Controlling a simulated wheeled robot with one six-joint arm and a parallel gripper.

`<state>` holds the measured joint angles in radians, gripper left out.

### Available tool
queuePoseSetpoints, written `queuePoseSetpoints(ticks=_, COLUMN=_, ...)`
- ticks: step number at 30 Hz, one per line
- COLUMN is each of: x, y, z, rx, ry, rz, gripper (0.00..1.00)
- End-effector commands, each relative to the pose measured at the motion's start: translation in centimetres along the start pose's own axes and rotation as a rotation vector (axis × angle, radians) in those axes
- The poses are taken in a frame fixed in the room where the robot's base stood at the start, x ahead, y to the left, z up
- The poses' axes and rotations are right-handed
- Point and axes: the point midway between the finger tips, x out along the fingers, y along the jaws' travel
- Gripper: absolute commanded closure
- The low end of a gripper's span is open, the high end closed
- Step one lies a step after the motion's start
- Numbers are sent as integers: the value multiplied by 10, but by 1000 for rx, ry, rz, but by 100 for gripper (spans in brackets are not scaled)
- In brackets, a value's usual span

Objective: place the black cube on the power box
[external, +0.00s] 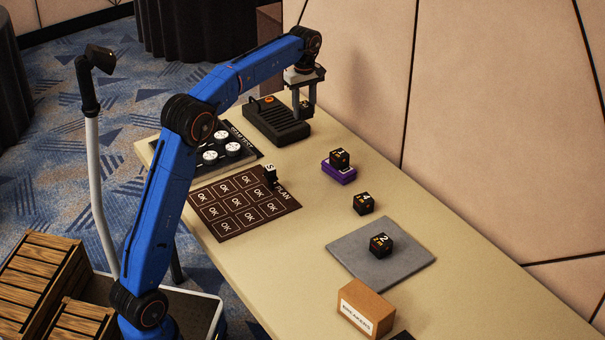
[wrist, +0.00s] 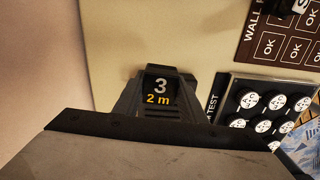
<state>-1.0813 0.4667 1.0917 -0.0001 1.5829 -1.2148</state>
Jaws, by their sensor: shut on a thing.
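My gripper (external: 304,108) is shut on a black cube (external: 306,105) at the far end of the table. In the wrist view the cube (wrist: 160,91) shows a white "3" and a yellow "2 m" between the two fingers (wrist: 160,98). The black ridged box with an orange part, which looks like the power box (external: 272,122), lies on the table. The cube appears by its right end in the external view; I cannot tell whether they touch. In the wrist view I cannot make the box out; my gripper body covers the lower part.
Other black cubes stand on a purple box (external: 340,175), on bare table (external: 363,204), on a grey mat (external: 345,252) and by the brown wall plan (external: 230,213). A black panel with white discs (external: 215,165) lies left. A cardboard box (external: 367,305) is near. A wall borders the table.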

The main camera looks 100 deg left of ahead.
Motion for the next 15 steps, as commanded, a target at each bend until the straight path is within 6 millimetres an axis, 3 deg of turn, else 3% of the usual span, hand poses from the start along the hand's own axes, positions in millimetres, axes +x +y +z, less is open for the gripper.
queuePoseSetpoints(ticks=3, x=-11, y=-4, z=-48, rx=-23, ry=1, rz=1, gripper=86)
queuePoseSetpoints(ticks=9, x=-28, y=-18, z=-114, rx=-47, ry=1, rz=2, gripper=86)
queuePoseSetpoints(ticks=15, x=-37, y=-30, z=-149, rx=-60, ry=0, rz=0, gripper=86)
